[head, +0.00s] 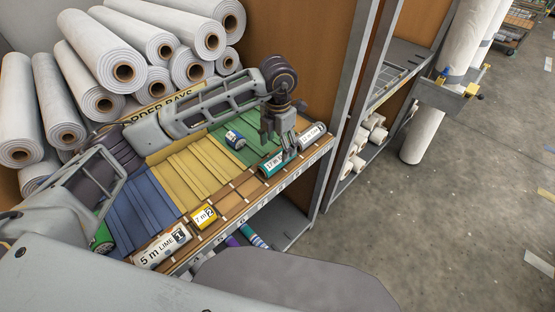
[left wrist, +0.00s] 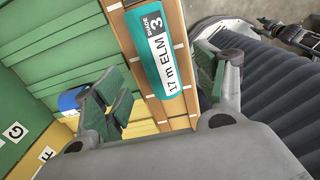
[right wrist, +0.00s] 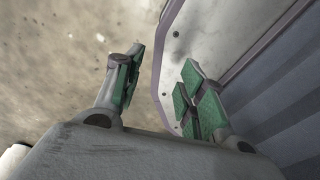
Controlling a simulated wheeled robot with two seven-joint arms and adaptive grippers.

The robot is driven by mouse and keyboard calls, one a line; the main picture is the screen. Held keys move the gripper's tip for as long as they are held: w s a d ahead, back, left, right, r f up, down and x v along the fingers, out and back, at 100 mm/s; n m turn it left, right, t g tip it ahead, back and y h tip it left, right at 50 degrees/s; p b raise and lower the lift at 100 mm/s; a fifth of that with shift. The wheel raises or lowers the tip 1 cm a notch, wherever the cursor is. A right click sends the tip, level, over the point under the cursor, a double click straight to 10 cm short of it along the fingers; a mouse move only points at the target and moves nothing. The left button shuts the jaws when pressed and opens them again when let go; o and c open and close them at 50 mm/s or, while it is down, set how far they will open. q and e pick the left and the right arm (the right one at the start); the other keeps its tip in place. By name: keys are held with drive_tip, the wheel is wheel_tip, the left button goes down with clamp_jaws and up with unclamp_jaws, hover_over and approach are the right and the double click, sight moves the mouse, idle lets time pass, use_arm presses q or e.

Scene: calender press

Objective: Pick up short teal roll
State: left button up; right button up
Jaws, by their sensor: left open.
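The teal roll (head: 270,165) lies in the front row of slots on the shelf, toward the right. In the left wrist view the teal roll (left wrist: 155,45) has a white label reading "17 m ELM" with "3" on a dark patch. My left gripper (head: 279,148) hangs above the teal roll, pointing down and partly covering it. My right gripper (right wrist: 162,85) is open and empty over the floor, beside a pale panel.
In the same row lie a white roll (head: 312,135) on the right, a yellow roll (head: 203,216), and a white "5 m LIME" roll (head: 161,247). A blue-banded roll (head: 235,138) sits on the green slats. Large white rolls (head: 100,103) are stacked behind. A shelf post (head: 345,95) stands at right.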

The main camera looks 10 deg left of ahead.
sight(277, 156)
use_arm(q)
drive_tip(key=shift+f, duration=0.95)
use_arm(e)
drive_tip(key=shift+a+r, duration=0.15)
drive_tip(key=shift+a, duration=0.4)
use_arm(q)
wheel_tip(277, 156, down, 2)
drive_tip(key=shift+w+p, duration=0.15)
drive_tip(key=shift+p, duration=0.4)
drive_tip(key=shift+a+f+p, duration=0.1)
drive_tip(key=shift+f+p, duration=0.2)
drive_tip(key=shift+f, duration=1.3)
use_arm(e)
drive_tip(key=shift+d+r, duration=0.45)
drive_tip(key=shift+r, duration=0.3)
use_arm(q)
drive_tip(key=shift+c, duration=0.3)
use_arm(e)
drive_tip(key=shift+a, duration=0.1)
